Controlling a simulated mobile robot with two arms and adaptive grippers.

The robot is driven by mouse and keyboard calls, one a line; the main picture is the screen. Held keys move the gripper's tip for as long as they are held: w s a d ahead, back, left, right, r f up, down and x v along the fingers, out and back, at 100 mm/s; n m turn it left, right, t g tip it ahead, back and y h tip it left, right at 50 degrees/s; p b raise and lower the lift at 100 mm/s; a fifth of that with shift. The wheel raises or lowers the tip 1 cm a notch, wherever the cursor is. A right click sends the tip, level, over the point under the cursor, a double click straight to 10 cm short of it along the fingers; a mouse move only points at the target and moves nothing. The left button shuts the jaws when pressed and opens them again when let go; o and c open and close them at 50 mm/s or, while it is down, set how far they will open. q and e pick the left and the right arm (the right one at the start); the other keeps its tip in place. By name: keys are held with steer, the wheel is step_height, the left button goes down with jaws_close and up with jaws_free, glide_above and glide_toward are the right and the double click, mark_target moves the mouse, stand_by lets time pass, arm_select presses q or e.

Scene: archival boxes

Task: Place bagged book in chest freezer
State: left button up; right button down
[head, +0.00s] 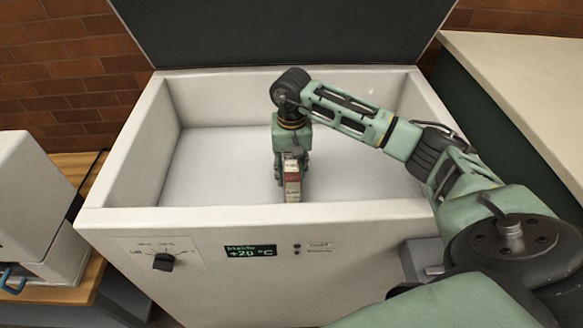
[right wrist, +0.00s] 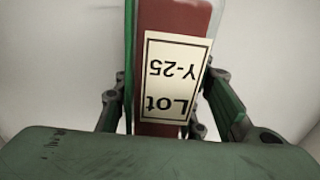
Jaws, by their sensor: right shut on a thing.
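The chest freezer (head: 190,216) stands open in the head view, its dark lid raised at the back and its white inside bare. My right gripper (head: 291,180) reaches down inside the freezer, near the middle and front wall. It is shut on the bagged book (head: 292,168), a red-brown book with a pale label. In the right wrist view the book (right wrist: 175,18) stands between the fingers, with a label reading "Lot Y-25" upside down. Clear bag edges show beside it. Whether the book's lower end touches the freezer floor is hidden. My left gripper is out of view.
The freezer front has a dial (head: 163,261) and a display (head: 250,251) reading +20 °C. A white machine (head: 35,210) stands on a wooden table at the left. A pale counter (head: 520,85) stands close at the right. The freezer floor is clear around the book.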

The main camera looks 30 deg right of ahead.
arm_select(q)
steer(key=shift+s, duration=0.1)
arm_select(e)
steer(key=c, duration=1.5)
jaws_free()
steer(key=shift+f, duration=0.1)
steer(key=o, duration=0.4)
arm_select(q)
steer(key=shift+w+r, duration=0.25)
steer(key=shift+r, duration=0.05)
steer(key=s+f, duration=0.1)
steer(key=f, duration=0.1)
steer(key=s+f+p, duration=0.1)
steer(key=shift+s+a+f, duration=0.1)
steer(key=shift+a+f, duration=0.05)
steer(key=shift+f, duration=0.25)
arm_select(e)
step_height(320, 180, up, 12)
steer(key=shift+r, duration=0.1)
